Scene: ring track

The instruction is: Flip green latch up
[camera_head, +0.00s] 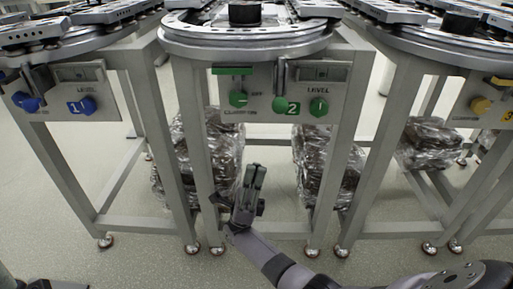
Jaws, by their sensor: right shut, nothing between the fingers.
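The green latch (232,70) is a flat green bar at the top left of the middle station's grey panel (260,105).
A round ring track (247,47) tops the middle stand. Plastic-wrapped bundles (327,165) stand under it. A station with blue knobs (88,105) is at the left and one with a yellow knob (480,104) at the right. Open floor (120,262) lies in front.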

